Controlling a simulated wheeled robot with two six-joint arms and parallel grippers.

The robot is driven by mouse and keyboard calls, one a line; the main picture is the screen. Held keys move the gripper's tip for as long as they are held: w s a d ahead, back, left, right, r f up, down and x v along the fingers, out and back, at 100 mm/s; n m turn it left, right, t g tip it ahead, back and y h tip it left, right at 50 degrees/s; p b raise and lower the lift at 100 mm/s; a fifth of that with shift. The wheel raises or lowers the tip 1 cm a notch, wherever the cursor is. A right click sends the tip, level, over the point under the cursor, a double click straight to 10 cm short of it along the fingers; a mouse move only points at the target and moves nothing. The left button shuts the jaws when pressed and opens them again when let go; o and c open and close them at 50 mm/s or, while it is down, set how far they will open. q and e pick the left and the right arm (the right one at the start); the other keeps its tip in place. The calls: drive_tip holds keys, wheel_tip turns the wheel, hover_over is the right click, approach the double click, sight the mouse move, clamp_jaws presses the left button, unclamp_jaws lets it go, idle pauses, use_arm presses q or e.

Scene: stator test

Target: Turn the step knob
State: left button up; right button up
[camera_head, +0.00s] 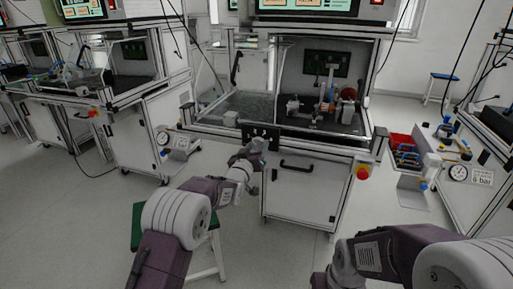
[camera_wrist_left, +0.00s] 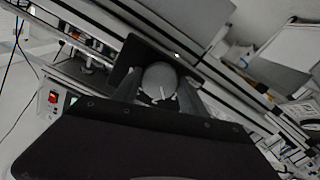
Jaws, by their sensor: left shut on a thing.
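The step knob (camera_wrist_left: 160,78) is a round grey knob with a white pointer line, in the middle of the left wrist view. It sits in front of a dark panel. My left gripper (camera_wrist_left: 161,92) is shut on it, with one finger on each side. In the head view my left gripper (camera_head: 257,147) reaches the small black control panel (camera_head: 272,132) on the front of the test bench. The knob is hidden there behind the gripper. My right arm shows at the lower right of the head view; its gripper is out of view.
The test bench (camera_head: 225,128) has a glazed housing with a stator rig inside. A red emergency button (camera_head: 362,172) is on its front, right of the cabinet handle (camera_head: 297,168). A green-topped stool (camera_head: 136,222) stands below my left arm. A red bin (camera_head: 402,148) is at the right.

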use_arm(q)
drive_tip(key=shift+n, duration=2.1)
drive_tip(key=o, duration=1.4)
drive_tip(key=shift+s, duration=0.1)
